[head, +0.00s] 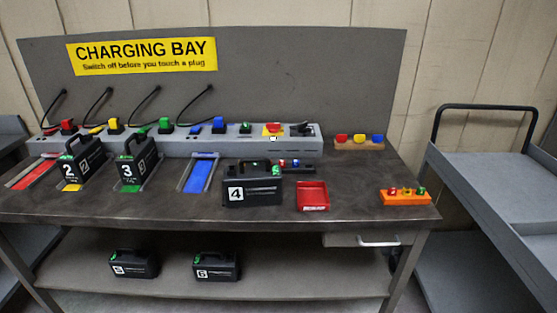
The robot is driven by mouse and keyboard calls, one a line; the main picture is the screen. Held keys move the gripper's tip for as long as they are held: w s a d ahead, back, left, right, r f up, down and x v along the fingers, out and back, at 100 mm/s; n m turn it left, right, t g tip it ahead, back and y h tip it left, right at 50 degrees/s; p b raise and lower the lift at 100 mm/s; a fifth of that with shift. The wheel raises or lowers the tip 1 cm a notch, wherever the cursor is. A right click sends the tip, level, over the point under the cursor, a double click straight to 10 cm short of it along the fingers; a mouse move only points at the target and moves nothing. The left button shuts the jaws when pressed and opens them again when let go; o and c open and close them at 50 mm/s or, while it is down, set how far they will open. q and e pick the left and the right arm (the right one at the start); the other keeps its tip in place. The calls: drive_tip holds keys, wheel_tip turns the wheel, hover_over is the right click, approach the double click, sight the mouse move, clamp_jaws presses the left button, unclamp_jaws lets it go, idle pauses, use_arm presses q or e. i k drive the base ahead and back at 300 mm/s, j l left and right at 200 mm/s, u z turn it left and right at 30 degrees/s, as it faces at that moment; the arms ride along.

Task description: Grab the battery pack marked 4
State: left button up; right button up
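The battery pack marked 4 (252,190) is a black box with a top handle and a white label reading 4. It stands upright on the grey workbench top (350,197), right of the blue slot and left of a small red tray. Its label side faces me and nothing covers its front. Neither of my grippers shows in the head view.
Packs 2 (86,160) and 3 (138,164) stand left on the bench. A red tray (313,196) sits just right of pack 4, with a dark rack (296,166) behind. Packs 5 (133,264) and 6 (216,267) rest on the lower shelf. A grey cart (495,170) stands right.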

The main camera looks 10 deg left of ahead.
sight(252, 186)
drive_tip(key=i+u, duration=0.5)
drive_tip(key=i+l+u, duration=0.2)
drive_tip(key=i+u, duration=0.3)
drive_tip(key=k, duration=0.1)
